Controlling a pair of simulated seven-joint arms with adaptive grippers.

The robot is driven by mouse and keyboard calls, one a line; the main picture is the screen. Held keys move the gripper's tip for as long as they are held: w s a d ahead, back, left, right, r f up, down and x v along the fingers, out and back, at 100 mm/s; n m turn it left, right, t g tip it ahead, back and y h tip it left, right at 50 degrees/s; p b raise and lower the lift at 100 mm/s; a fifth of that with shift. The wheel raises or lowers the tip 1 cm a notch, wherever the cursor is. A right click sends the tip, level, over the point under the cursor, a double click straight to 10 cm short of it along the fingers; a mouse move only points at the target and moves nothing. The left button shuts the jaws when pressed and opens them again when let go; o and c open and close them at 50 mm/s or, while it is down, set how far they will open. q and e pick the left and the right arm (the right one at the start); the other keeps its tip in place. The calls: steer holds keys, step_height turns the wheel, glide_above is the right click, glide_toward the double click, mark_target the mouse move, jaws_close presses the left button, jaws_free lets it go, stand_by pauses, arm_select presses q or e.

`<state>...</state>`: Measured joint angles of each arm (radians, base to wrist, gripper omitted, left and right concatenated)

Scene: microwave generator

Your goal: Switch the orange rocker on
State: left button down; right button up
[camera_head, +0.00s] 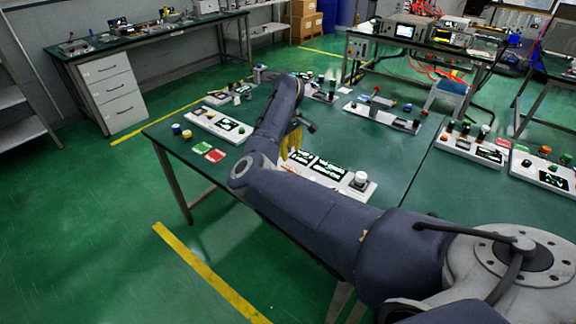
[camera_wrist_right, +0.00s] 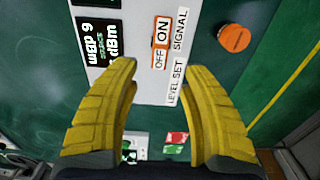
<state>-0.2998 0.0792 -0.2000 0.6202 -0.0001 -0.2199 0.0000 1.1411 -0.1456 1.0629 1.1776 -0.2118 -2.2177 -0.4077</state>
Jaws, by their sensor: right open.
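The orange rocker (camera_wrist_right: 160,52) shows in the right wrist view as an orange-edged switch with white faces marked ON and OFF. It sits on a white panel (camera_wrist_right: 150,88) between dark displays and the labels SIGNAL and LEVEL SET. My right gripper (camera_wrist_right: 162,68) has its yellow fingers apart and empty, with the rocker just beyond the fingertips. I cannot tell whether they touch the panel. In the head view the right gripper (camera_head: 291,143) is low over the green table, by a white panel with displays (camera_head: 330,170); the rocker is not discernible there. My left gripper is not in view.
An orange round knob (camera_wrist_right: 234,38) lies right of the panel in the wrist view. A white knob (camera_head: 361,178) stands on the near panel. Several other panels line the table (camera_head: 395,165).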

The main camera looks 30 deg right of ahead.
mark_target(288, 166)
steer(key=shift+f, duration=3.6)
steer(key=shift+o, duration=0.2)
jaws_close()
